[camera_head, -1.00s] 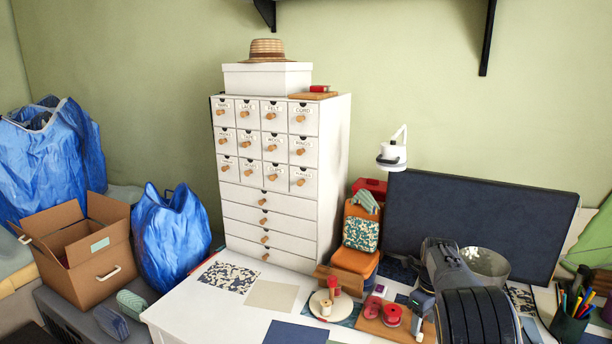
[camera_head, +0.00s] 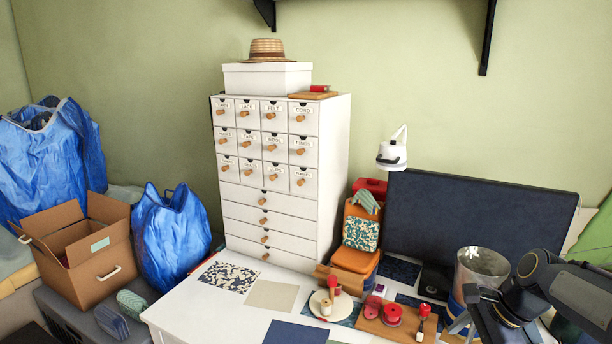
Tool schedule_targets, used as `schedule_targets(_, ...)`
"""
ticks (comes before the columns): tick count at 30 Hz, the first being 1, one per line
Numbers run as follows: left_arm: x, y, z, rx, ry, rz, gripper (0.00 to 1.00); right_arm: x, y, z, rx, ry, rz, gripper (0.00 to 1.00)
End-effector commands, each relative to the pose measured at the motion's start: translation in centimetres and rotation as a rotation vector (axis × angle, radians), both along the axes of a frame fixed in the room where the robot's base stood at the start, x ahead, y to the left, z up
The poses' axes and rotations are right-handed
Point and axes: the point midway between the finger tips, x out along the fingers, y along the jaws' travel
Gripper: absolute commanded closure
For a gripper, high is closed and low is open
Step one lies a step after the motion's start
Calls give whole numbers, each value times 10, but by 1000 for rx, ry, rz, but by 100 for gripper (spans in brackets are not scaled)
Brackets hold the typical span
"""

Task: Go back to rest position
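My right arm comes in from the right edge. Its dark wrist and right gripper (camera_head: 466,321) are over the right part of the white table (camera_head: 185,318), in front of a metal bin (camera_head: 484,266). The fingers are small and partly lost against the clutter, so I cannot tell whether they are open or shut. I see no object clearly held in them. My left gripper is not in view.
A wooden board (camera_head: 374,325) with red spools lies left of my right gripper. A white drawer cabinet (camera_head: 335,170) stands behind the table, and a dark panel (camera_head: 470,220) at the back right. An open cardboard box (camera_head: 107,268) and blue bags (camera_head: 172,240) are at left.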

Motion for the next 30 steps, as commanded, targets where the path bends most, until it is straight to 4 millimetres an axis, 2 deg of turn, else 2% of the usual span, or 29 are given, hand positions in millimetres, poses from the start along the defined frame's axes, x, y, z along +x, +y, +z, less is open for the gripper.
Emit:
schedule_targets(1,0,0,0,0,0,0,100,-27,9,12,-8,-83,117,48)
schedule_targets(5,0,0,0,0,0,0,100,-89,35,24,-92,-293,447,48)
schedule_targets(9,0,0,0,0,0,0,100,-150,63,19,-245,-491,784,48)
schedule_targets(12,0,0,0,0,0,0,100,-182,78,7,-359,-587,975,48)
schedule_targets(15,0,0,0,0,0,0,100,-201,87,-5,-446,-641,1109,48)
schedule_targets(18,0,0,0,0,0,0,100,-211,91,-12,-497,-666,1184,48)
schedule_targets(30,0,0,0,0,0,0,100,-214,92,-15,-511,-673,1209,48)
